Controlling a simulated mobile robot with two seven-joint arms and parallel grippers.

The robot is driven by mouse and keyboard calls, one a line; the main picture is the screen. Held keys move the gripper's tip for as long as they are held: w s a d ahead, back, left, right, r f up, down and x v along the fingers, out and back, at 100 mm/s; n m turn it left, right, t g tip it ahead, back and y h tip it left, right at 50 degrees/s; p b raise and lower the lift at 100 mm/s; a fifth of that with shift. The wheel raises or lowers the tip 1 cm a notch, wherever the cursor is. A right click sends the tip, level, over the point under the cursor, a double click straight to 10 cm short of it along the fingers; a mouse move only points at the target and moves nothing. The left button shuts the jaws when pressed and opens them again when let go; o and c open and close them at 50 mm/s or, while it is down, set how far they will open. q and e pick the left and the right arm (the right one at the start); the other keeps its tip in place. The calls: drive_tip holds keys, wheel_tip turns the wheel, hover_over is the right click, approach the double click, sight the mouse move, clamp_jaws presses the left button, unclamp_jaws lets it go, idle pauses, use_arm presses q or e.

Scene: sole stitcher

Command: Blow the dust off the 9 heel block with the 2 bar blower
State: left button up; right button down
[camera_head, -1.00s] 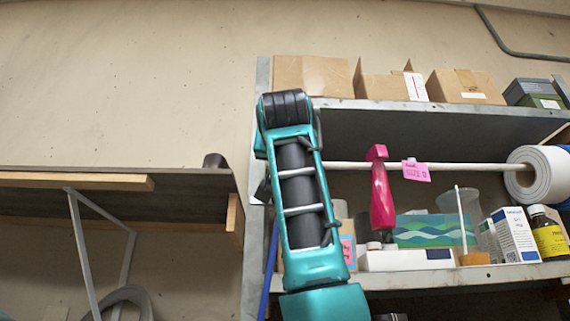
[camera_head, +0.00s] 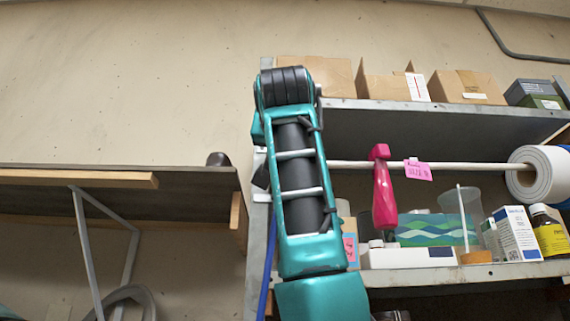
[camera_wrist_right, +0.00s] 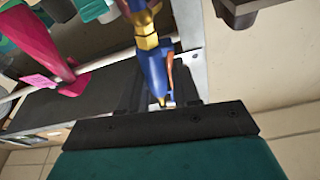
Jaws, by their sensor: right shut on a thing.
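In the right wrist view, a blue tool with a brass fitting, seemingly the bar blower (camera_wrist_right: 153,68), stands between the dark fingers of my right gripper (camera_wrist_right: 160,90). The gripper is shut on it; part of the tool is cut off by the top edge. In the head view, a teal arm link of mine rises in the middle and the right gripper does not show. A blue strip, perhaps a hose, runs down beside the link. I cannot make out the heel block in either view. My left gripper is not in view.
A metal shelf (camera_head: 460,272) on the right holds cartons, a brown bottle (camera_head: 549,231) and a clear beaker (camera_head: 457,203). A magenta tool (camera_head: 384,195) and a pink tag (camera_head: 417,170) are at a rod ending in a white roll (camera_head: 545,174). A dark panel (camera_head: 110,200) is at left.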

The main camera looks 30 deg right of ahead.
drive_tip(key=s+a+b, duration=0.2)
drive_tip(key=s+a, duration=0.2)
drive_tip(key=s, duration=0.5)
idle(0.7)
